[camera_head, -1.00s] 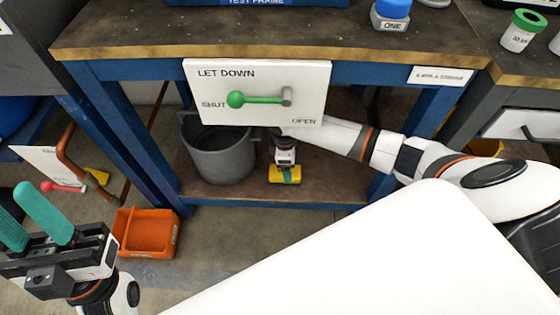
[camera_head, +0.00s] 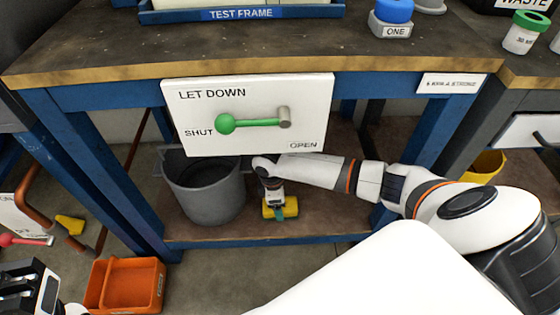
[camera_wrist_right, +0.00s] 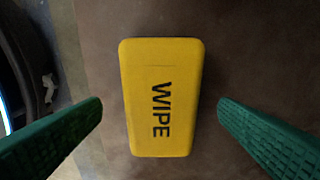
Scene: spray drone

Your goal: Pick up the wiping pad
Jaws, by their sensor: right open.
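The wiping pad is a yellow block marked WIPE (camera_wrist_right: 160,97). It lies on the brown lower shelf under the bench. In the head view the pad (camera_head: 291,208) shows at both sides of my right gripper (camera_head: 278,214). In the right wrist view my right gripper (camera_wrist_right: 160,135) is open, with one green finger on each side of the pad and clear gaps between. I cannot tell how far above the shelf the fingertips are. Of my left arm only a part shows at the lower left of the head view; its fingertips are out of frame.
A grey bucket (camera_head: 206,190) stands on the shelf (camera_head: 335,215) just left of the pad. The LET DOWN panel (camera_head: 248,139) with a green lever hangs above my right forearm. An orange bin (camera_head: 125,286) sits on the floor at lower left.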

